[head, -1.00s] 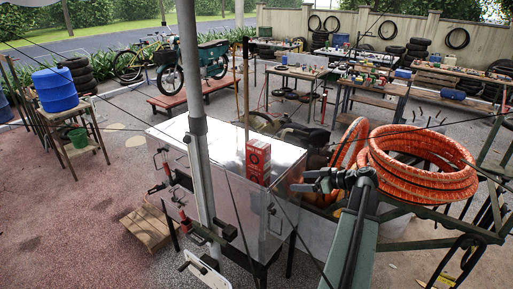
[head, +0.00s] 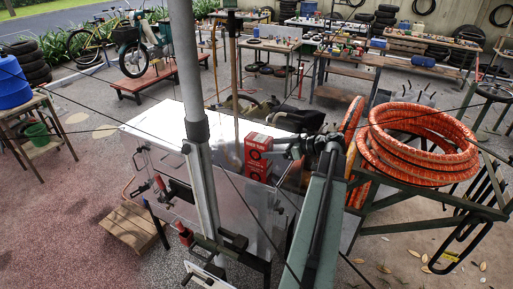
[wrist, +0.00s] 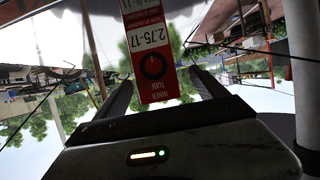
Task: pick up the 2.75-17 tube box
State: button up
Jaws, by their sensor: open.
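The tube box (head: 257,157) is red and white and stands upright on the cart's bright metal top (head: 165,122), near its right end. In the wrist view the 2.75-17 tube box (wrist: 152,55) appears upside down, with its label readable. My gripper (head: 283,147) is just right of the box in the head view. In the wrist view my gripper (wrist: 160,82) is open, with one finger on each side of the box's near face. I cannot tell whether either finger touches it.
A coil of orange hose (head: 415,145) lies on a green frame right of my arm. A grey pole rises in front of the cart. A wooden step (head: 130,228) stands at the lower left.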

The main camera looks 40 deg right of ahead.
aim_at(270, 148)
jog(key=shift+b+x, duration=0.5)
jog(key=shift+x, duration=0.5)
jog(key=shift+w+f, duration=0.3)
jog(key=shift+w, duration=0.3)
jog(key=b+x, duration=0.1)
jog(key=x, duration=0.3)
jog(key=shift+w+r+b, duration=0.1)
jog(key=shift+b, duration=0.25)
grip_shut()
